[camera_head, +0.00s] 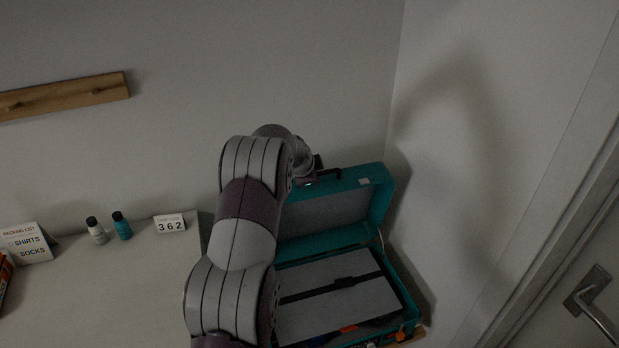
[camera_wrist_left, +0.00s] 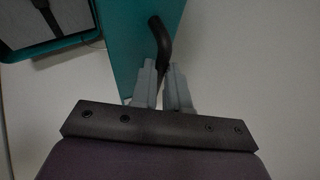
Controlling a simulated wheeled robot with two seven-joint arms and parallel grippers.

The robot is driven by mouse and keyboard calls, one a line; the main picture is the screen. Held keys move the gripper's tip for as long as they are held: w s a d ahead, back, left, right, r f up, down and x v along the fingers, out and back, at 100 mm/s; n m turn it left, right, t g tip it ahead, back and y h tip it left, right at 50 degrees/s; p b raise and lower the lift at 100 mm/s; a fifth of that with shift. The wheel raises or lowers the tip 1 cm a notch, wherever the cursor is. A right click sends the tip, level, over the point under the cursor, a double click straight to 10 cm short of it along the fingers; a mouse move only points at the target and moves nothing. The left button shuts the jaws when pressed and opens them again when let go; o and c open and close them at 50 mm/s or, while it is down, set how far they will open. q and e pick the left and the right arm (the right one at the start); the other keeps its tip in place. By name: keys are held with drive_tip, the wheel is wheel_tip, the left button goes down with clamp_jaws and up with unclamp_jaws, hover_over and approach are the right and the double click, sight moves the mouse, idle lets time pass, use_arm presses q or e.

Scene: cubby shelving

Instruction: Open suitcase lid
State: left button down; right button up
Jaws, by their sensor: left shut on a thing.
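The teal suitcase (camera_head: 408,312) stands in the corner at the right of the head view. Its lid (camera_head: 378,190) is raised, standing roughly upright with its grey lining showing. A black handle (camera_head: 330,174) is on the lid's upper edge; it also shows in the left wrist view (camera_wrist_left: 161,38). My left gripper (camera_wrist_left: 164,72) is shut on the handle. In the head view my arm hides the left part of the suitcase and most of the gripper. A black strap crosses the grey inside of the base. My right gripper is in neither view.
A pale tabletop (camera_head: 130,290) lies left of the suitcase, with two small bottles (camera_head: 122,226), a 362 number card (camera_head: 170,223) and a packing list card (camera_head: 28,243). A wall rises behind. A door handle (camera_head: 592,298) is at the lower right.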

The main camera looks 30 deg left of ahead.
use_arm(q)
drive_tip(key=shift+w+a, duration=0.1)
drive_tip(key=shift+a, duration=0.05)
drive_tip(key=c, duration=1.1)
unclamp_jaws()
drive_tip(key=shift+s+r+b, duration=0.25)
drive_tip(key=shift+s+b, duration=0.05)
drive_tip(key=shift+s, duration=0.05)
drive_tip(key=b+v, duration=0.3)
drive_tip(key=v, duration=0.9)
drive_tip(key=shift+w, duration=0.1)
